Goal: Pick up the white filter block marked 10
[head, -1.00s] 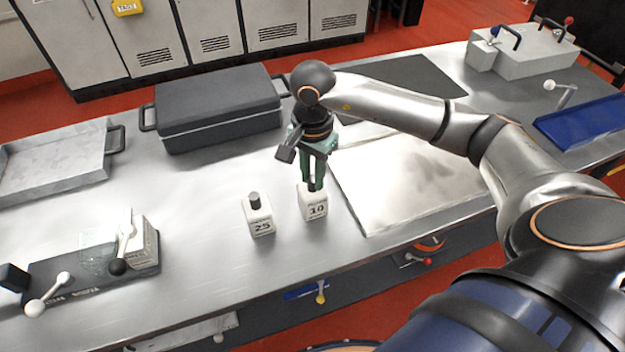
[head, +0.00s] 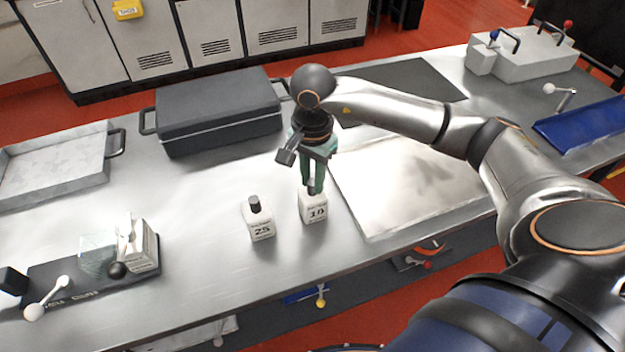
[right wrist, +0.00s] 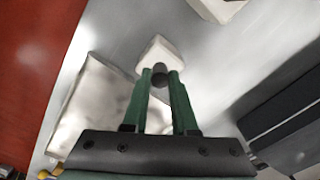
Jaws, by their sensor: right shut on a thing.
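The white filter block marked 10 (head: 314,209) stands upright on the steel bench, in the middle of the head view. My right gripper (head: 312,188) points down over it and is shut on the block's dark top knob. In the right wrist view, the green fingers (right wrist: 160,75) lie on both sides of the dark knob, with the white block (right wrist: 158,50) beyond them. Any gap under the block cannot be made out. My left gripper is not in view.
A white block marked 25 (head: 259,221) stands close to the left. A dark lidded case (head: 220,115) is behind, and a fixture with levers (head: 85,285) stands at front left. A pale plate (head: 400,190) lies to the right. The bench front edge is near.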

